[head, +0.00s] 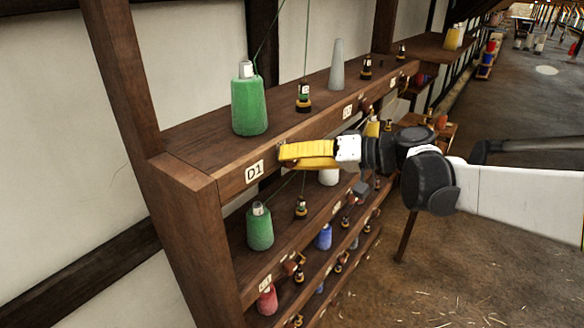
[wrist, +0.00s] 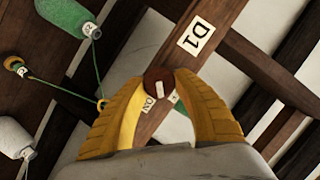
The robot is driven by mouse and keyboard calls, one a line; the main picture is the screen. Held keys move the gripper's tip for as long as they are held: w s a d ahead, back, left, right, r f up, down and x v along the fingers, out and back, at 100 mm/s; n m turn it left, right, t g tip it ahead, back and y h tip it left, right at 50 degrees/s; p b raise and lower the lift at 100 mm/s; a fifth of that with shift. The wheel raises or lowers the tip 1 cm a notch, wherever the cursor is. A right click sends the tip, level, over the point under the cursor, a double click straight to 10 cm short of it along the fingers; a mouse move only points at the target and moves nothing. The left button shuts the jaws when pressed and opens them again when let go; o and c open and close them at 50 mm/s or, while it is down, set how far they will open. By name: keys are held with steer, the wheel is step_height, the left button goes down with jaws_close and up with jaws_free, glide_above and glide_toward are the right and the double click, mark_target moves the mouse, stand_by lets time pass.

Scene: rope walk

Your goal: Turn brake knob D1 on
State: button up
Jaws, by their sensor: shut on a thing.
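Brake knob D1 (wrist: 158,82) is a round reddish-brown knob with a white mark, on the front edge of the top shelf beside the D1 label (head: 254,172). The label also shows in the wrist view (wrist: 196,38). My gripper (head: 284,153) has yellow fingers that meet the shelf edge just right of the label. In the wrist view its two fingertips (wrist: 160,84) sit on either side of the knob and are shut on it. A small plate reading "ON" (wrist: 149,104) shows just below the knob. In the head view the fingers hide the knob.
A green thread cone (head: 249,104) stands on the top shelf above the label, with a small dark-based spool (head: 304,97) and a bare grey cone (head: 337,66) to its right. Lower shelves hold another green cone (head: 260,228) and several spools. The floor at right is open.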

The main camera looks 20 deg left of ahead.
steer(key=m+b, duration=0.1)
steer(key=m+g+y+b, duration=0.1)
steer(key=m+b, duration=0.2)
steer(key=shift+w+f+y, duration=0.1)
steer(key=shift+f+y, duration=0.2)
steer(key=shift+y, duration=0.1)
steer(key=shift+r+m+g+y+b, duration=0.1)
steer(key=shift+m+g+y+b, duration=0.2)
steer(key=shift+m+y+b, duration=0.8)
steer(key=shift+r+m+h+b, duration=0.1)
steer(key=shift+m+h+b, duration=0.25)
steer(key=shift+m, duration=0.35)
steer(key=o, duration=1.2)
steer(key=d, duration=1.2)
